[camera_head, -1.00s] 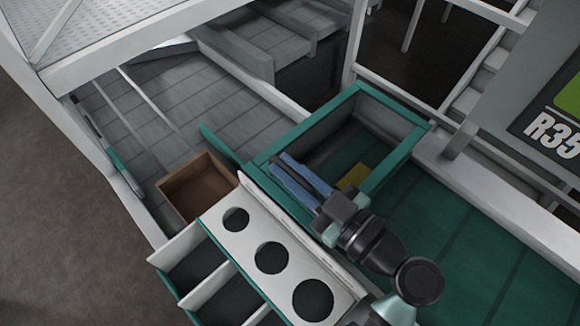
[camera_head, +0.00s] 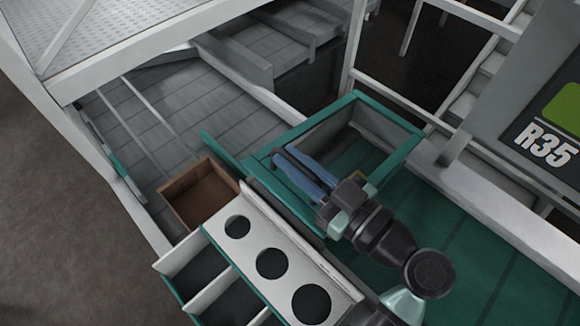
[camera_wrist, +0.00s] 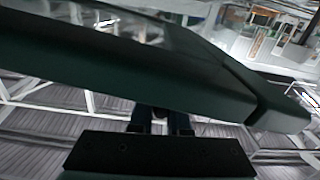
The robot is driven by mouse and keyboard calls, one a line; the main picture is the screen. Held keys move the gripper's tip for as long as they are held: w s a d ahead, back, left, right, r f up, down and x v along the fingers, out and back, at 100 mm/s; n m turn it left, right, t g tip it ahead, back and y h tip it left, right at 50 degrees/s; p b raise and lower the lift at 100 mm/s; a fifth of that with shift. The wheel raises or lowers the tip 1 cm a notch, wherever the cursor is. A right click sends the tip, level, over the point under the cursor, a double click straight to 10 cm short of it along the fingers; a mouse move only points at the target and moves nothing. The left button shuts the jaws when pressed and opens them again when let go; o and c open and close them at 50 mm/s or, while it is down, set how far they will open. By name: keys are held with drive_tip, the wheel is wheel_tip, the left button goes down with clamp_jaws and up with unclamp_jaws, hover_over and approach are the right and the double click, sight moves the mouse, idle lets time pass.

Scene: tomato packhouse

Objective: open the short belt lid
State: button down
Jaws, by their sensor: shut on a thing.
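A teal frame that looks like the short belt lid (camera_head: 392,118) stands over the green belt in the head view, its middle an opening onto the belt. My gripper (camera_head: 284,162) reaches over its near left edge with two blue fingers and is shut on the lid's edge. The exact contact is hard to make out. In the wrist view a dark green panel of the lid (camera_wrist: 125,65) crosses the picture close to the camera. My dark fingers (camera_wrist: 160,122) show below it, partly hidden behind a dark bar.
An open brown box (camera_head: 198,192) lies left of the lid. A white panel with three round holes (camera_head: 254,245) and white-walled compartments lie in front. The green belt (camera_head: 455,240) runs clear to the right. White rails and stairs stand at the back right.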

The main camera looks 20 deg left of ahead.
drive_tip(key=w+d+r+m+p, duration=0.3)
drive_tip(key=w+r+m, duration=0.2)
drive_tip(key=w+r, duration=0.4)
drive_tip(key=w+d+r+m+p, duration=0.4)
drive_tip(key=w+r+m, duration=0.1)
drive_tip(key=w+r, duration=0.4)
drive_tip(key=shift+w+r+m, duration=0.3)
drive_tip(key=shift+r, duration=0.45)
drive_tip(key=shift+a, duration=0.1)
drive_tip(key=c, duration=0.9)
unclamp_jaws()
drive_tip(key=shift+s, duration=0.1)
drive_tip(key=b+v, duration=0.2)
drive_tip(key=v, duration=0.5)
drive_tip(key=shift+d, duration=0.25)
